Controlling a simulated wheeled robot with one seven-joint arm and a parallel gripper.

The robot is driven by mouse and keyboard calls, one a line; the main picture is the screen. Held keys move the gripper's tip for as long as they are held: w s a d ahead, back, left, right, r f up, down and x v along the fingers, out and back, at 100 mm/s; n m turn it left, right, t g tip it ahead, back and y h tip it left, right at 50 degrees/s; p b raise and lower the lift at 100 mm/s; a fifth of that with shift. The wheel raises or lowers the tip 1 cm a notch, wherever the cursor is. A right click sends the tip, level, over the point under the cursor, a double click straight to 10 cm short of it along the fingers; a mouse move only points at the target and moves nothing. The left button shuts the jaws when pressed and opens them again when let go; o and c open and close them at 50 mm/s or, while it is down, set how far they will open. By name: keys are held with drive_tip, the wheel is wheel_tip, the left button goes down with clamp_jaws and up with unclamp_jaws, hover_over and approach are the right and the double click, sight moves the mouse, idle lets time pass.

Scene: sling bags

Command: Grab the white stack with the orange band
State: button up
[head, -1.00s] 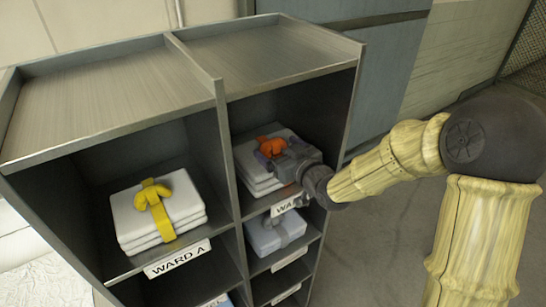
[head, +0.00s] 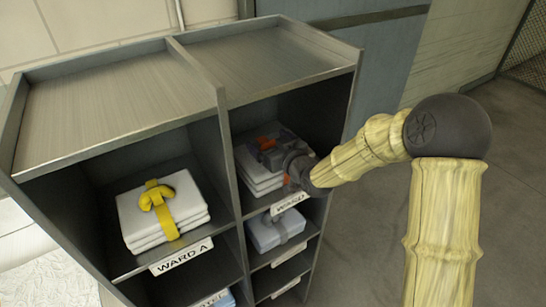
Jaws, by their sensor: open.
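The white stack with the orange band (head: 252,168) lies in the upper right compartment of the grey shelf unit (head: 112,87). My gripper (head: 272,152) is inside that compartment, over the front right of the stack. It hides most of the orange band and its knot; only bits of orange show around it. The gripper is open, and its fingertips are close to the orange knot. I cannot tell whether they touch it.
A white stack with a yellow band (head: 162,212) sits in the upper left compartment above the WARD A label (head: 181,256). A pale stack with a grey band (head: 277,231) lies in the compartment below. Divider walls flank my gripper closely.

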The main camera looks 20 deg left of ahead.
idle(0.4)
clamp_jaws()
drive_tip(key=shift+r, duration=0.1)
